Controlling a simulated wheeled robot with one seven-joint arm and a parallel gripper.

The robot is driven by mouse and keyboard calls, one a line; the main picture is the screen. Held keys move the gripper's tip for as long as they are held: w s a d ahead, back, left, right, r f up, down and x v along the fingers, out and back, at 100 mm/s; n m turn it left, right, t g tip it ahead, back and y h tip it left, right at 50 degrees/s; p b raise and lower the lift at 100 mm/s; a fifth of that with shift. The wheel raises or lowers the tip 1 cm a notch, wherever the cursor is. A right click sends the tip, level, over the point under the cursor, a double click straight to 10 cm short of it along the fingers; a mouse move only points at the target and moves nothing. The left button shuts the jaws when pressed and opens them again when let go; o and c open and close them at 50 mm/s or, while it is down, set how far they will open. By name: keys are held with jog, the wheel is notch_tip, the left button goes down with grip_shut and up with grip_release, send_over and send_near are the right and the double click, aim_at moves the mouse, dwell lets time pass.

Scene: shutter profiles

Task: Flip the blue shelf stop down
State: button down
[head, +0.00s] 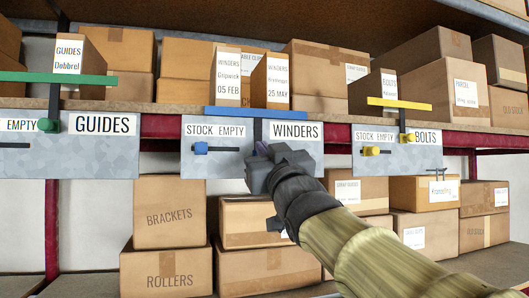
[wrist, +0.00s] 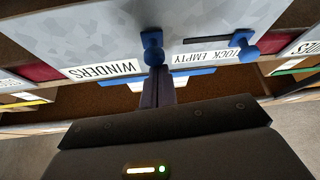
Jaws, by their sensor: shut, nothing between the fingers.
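The blue shelf stop (head: 240,112) is a flat bar lying level above the WINDERS plate (head: 225,160), in front of the boxes. A dark upright post joins it to the plate. My gripper (head: 262,150) is at the plate, left of the middle of the WINDERS label's lower edge, and hides the stop's knob in the head view. In the wrist view, that blue knob (wrist: 153,42) sits right at the tips of my shut, empty gripper (wrist: 155,72); whether they touch I cannot tell. Part of the blue bar (wrist: 198,72) shows behind the fingers.
A second blue knob (head: 200,148) sits in the STOCK EMPTY slot left of my gripper. A green stop (head: 60,78) is at left and a yellow stop (head: 400,103) at right, each with its plate. Boxes (head: 170,215) fill the shelf below.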

aim_at(263, 129)
notch_tip(263, 129, up, 4)
jog(key=p, duration=0.3)
jog(key=b+v, duration=0.6)
jog(key=v, duration=0.4)
jog(key=shift+s+a, duration=0.25)
jog(key=shift+s, duration=0.15)
